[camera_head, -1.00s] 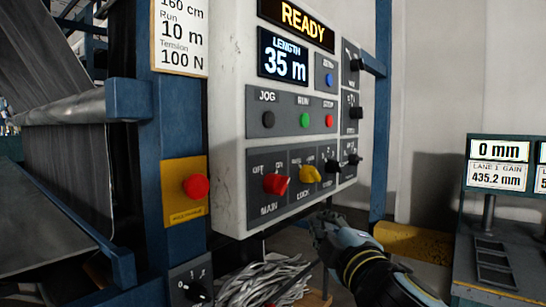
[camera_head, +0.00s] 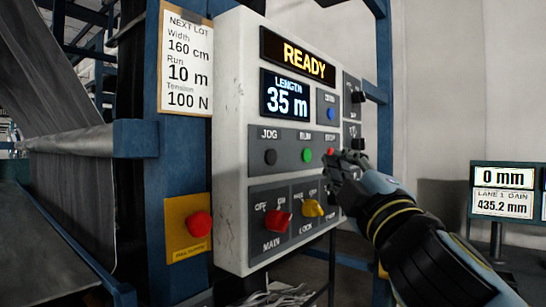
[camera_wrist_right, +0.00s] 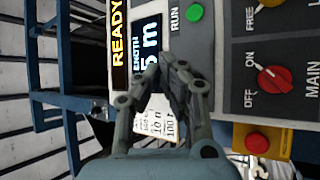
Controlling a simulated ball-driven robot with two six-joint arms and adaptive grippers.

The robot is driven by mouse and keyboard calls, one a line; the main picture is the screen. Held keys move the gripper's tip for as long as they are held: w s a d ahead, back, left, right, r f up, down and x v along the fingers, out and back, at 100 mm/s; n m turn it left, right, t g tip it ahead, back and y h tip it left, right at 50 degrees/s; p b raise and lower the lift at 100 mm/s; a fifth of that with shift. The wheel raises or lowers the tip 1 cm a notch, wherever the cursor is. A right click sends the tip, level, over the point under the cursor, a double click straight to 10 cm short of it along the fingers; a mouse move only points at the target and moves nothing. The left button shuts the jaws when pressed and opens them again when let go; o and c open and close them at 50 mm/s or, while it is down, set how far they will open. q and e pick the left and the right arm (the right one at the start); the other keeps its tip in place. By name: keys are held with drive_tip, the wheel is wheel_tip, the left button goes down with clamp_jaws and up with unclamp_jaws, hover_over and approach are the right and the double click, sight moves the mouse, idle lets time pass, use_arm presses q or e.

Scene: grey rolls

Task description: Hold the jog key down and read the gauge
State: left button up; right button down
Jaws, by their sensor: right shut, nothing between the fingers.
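The control panel (camera_head: 228,130) fills the middle of the head view. Its jog key, a black round button (camera_head: 270,157) under the label JOG, is uncovered in the head view; it does not show in the right wrist view. The length gauge (camera_head: 286,96) reads 35 m, and the display above it (camera_head: 297,55) reads READY. My right gripper (camera_head: 338,165) is shut and empty, in front of the panel to the right of the green RUN button (camera_head: 307,155). It hides part of the STOP button area. In the wrist view its fingers (camera_wrist_right: 170,62) meet over the panel.
Below the keys sit a red MAIN switch (camera_head: 277,220) and a yellow LOCK switch (camera_head: 313,208). A red emergency button (camera_head: 199,223) is at lower left. A lot card (camera_head: 186,62) hangs left of the panel. A screen (camera_head: 503,178) at right reads 0 mm.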

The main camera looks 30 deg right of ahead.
sight(271, 157)
drive_tip(key=w+a+p, duration=0.1)
drive_tip(key=w+a, duration=0.2)
drive_tip(key=w, duration=0.5)
drive_tip(key=shift+a+p, duration=0.15)
drive_tip(key=shift+p, duration=0.2)
drive_tip(key=shift+w, duration=0.15)
idle(1.0)
drive_tip(key=shift+w+a, duration=0.2)
drive_tip(key=shift+w, duration=0.05)
drive_tip(key=shift+w+a, duration=0.15)
drive_tip(key=shift+w, duration=0.25)
idle(2.1)
idle(2.6)
drive_tip(key=shift+s+d, duration=0.35)
drive_tip(key=shift+s, duration=0.4)
